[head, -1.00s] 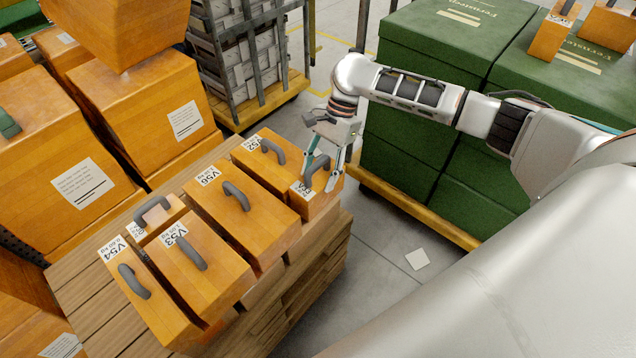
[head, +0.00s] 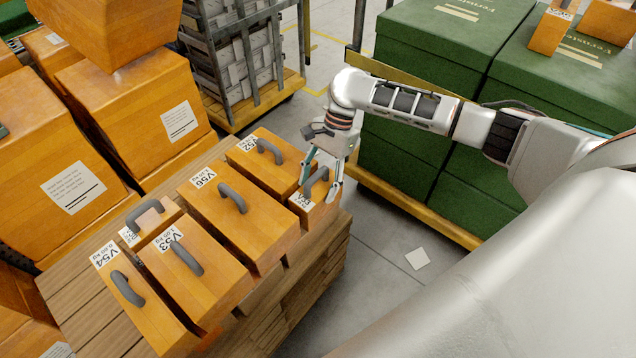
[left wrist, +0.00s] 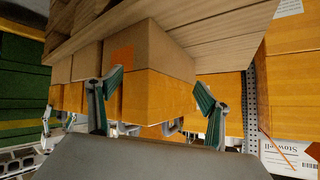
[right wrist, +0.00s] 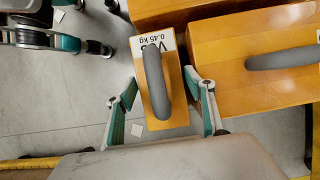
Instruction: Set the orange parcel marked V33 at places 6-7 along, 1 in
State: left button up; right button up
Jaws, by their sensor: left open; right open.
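A small orange parcel (head: 319,211) with a grey handle stands at the right end of the row on the wooden stack. In the right wrist view the parcel (right wrist: 170,118) has a label starting with V and reading 0.45 kg; the handle hides part of it, so I cannot read V33 for sure. My right gripper (head: 322,187) is open above it, and in the right wrist view its fingers lie on either side of the parcel. My left gripper (left wrist: 157,85) is open and empty, facing orange and brown boxes; it is outside the head view.
Parcels V52 (head: 262,170), V56 (head: 222,215), V53 (head: 195,270) and V54 (head: 140,300) stand close by on the wooden stack (head: 65,285). Another small parcel (head: 165,215) has a half-hidden label. Green boxes (head: 440,55) stand right; grey floor (head: 385,240) lies between.

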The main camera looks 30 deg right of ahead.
aim_at(322, 168)
jog(key=p+v, duration=0.1)
jog(key=v, duration=0.3)
jog(key=shift+w+a+r+p, duration=0.15)
jog(key=shift+p, duration=0.15)
pick_arm(q)
jog(key=r+p, duration=0.1)
jog(key=p, duration=0.1)
jog(key=shift+s+a+p, duration=0.35)
jog(key=shift+p, duration=0.05)
pick_arm(e)
jog(key=s+v, duration=0.1)
jog(key=v, duration=0.6)
jog(key=shift+w+d+r, duration=0.3)
jog(key=shift+w+r, duration=0.1)
pick_arm(q)
jog(key=shift+w+d+r, duration=0.1)
jog(key=shift+r, duration=0.05)
pick_arm(e)
jog(key=shift+s+f, duration=0.1)
